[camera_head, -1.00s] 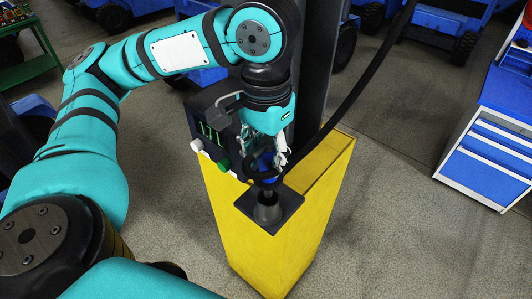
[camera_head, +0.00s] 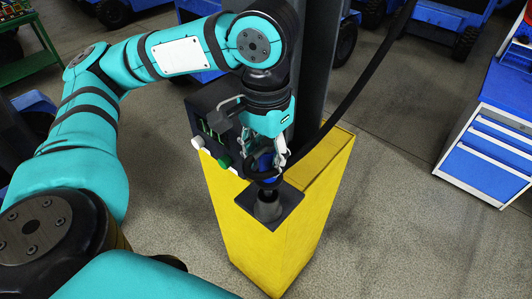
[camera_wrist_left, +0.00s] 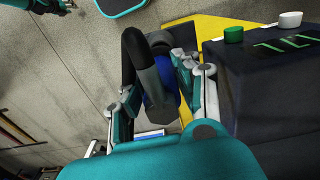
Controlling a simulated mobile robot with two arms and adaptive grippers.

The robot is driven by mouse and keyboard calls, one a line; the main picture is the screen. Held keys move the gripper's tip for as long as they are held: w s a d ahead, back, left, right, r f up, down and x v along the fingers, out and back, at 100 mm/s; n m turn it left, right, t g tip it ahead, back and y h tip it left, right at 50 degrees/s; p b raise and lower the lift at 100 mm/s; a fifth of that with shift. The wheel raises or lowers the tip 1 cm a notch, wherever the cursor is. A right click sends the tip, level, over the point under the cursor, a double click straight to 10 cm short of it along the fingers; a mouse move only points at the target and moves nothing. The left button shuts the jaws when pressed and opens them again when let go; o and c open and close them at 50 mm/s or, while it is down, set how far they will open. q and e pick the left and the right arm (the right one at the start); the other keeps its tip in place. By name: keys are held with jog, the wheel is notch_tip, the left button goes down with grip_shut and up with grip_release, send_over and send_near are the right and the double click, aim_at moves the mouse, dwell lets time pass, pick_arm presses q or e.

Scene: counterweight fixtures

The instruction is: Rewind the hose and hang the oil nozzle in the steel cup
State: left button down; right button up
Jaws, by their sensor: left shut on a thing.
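My left gripper (camera_head: 267,153) is shut on the blue-bodied oil nozzle (camera_head: 264,161), just above the front of the yellow cabinet. In the left wrist view the gripper (camera_wrist_left: 160,95) has its fingers on both sides of the nozzle (camera_wrist_left: 153,88). The black hose (camera_head: 362,88) comes down from the upper right and curves to the nozzle. The grey steel cup (camera_head: 268,209) stands on a dark plate below the nozzle. The nozzle's dark lower end lines up with the cup's mouth; I cannot tell how deep it reaches. A cut-off teal and black shape, perhaps my right gripper (camera_wrist_left: 62,5), shows in the left wrist view.
The yellow cabinet (camera_head: 228,215) carries a dark box with a green display (camera_head: 213,130) and green and white knobs, close to my left gripper. A dark column stands behind. A blue drawer cabinet (camera_head: 490,155) is at the right. The floor between is clear.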

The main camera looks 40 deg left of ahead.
aim_at(266, 176)
pick_arm(q)
jog(key=shift+f+b, duration=0.4)
jog(key=shift+f, duration=0.7)
jog(key=shift+f, duration=0.1)
jog(key=shift+f, duration=0.7)
jog(key=shift+f, duration=0.2)
jog(key=shift+f, duration=0.45)
